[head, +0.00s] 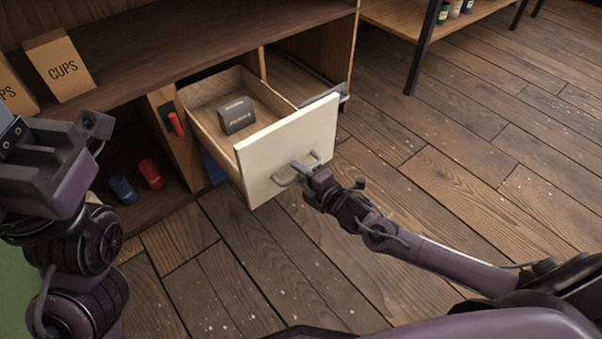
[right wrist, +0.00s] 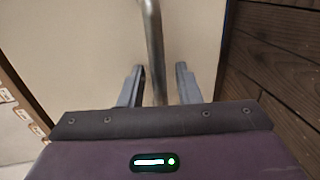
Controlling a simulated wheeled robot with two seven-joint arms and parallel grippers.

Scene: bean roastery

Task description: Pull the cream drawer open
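The cream drawer (head: 285,148) stands pulled well out of the wooden cabinet, its inside showing. Its front also fills much of the right wrist view (right wrist: 85,60). A metal bar handle (head: 284,181) is on the front. My right gripper (head: 300,168) is at the handle. In the right wrist view the handle bar (right wrist: 153,50) runs between the two fingers, with a gap on each side, so the gripper is open around it. My left gripper (head: 45,150) is at the left edge, away from the drawer; its fingers are not clear.
A dark box (head: 237,115) lies in the drawer. A red-handled thing (head: 176,124) is on the cabinet's divider. Blue (head: 123,190) and red (head: 151,174) items sit low inside. A CUPS box (head: 60,66) stands on top. The floor at right is clear.

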